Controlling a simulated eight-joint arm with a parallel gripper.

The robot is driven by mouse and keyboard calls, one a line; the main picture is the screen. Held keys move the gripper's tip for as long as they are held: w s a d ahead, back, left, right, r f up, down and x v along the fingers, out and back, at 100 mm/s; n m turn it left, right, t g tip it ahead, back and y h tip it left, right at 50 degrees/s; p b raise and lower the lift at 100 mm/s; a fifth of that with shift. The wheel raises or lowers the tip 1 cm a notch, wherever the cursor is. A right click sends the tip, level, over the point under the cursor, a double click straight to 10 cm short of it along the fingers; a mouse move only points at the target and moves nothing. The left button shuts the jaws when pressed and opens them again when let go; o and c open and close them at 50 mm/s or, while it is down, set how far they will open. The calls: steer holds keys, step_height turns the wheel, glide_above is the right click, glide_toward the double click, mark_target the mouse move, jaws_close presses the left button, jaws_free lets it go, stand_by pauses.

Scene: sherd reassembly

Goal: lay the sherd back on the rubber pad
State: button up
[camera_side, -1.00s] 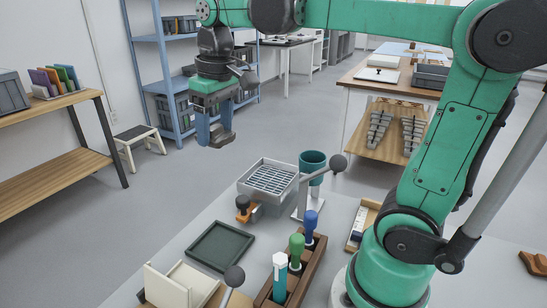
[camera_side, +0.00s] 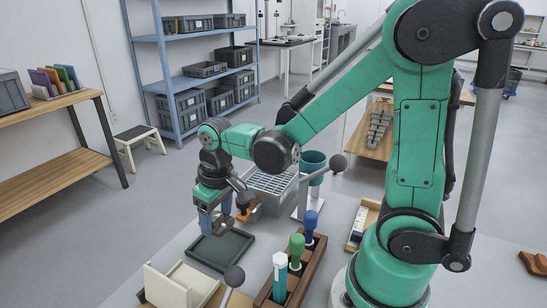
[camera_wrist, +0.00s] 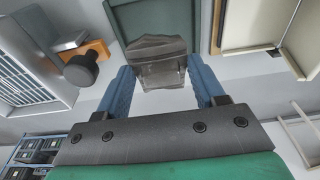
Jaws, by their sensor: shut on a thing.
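My gripper (camera_side: 213,224) is shut on a grey-brown sherd, its blue fingers on either side of it. In the wrist view the sherd (camera_wrist: 160,60) shows clearly between the fingertips (camera_wrist: 163,88). The rubber pad (camera_side: 228,251) is a dark green square with a raised-looking edge, flat on the grey table. In the side view the gripper is over the pad's back left part. In the wrist view the pad (camera_wrist: 125,18) is partly hidden behind the sherd. I cannot tell whether the sherd touches the pad.
An orange block with a black knob (camera_wrist: 80,70) and a grey tray with a slatted grid (camera_side: 272,180) stand behind the pad. A cream stand (camera_side: 180,287) is in front.

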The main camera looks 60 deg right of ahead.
mark_target(222, 246)
steer(key=shift+f, duration=2.55)
steer(key=o, duration=1.1)
steer(key=shift+f, duration=0.15)
steer(key=r, duration=0.4)
steer(key=s+r, duration=0.1)
steer(key=r, duration=0.7)
steer(key=shift+s, duration=0.3)
steer(key=t, duration=0.2)
steer(key=s+t, duration=0.1)
steer(key=s+r+t, duration=0.1)
steer(key=t, duration=0.1)
steer(key=shift+a+t, duration=0.1)
steer(key=shift+t, duration=0.2)
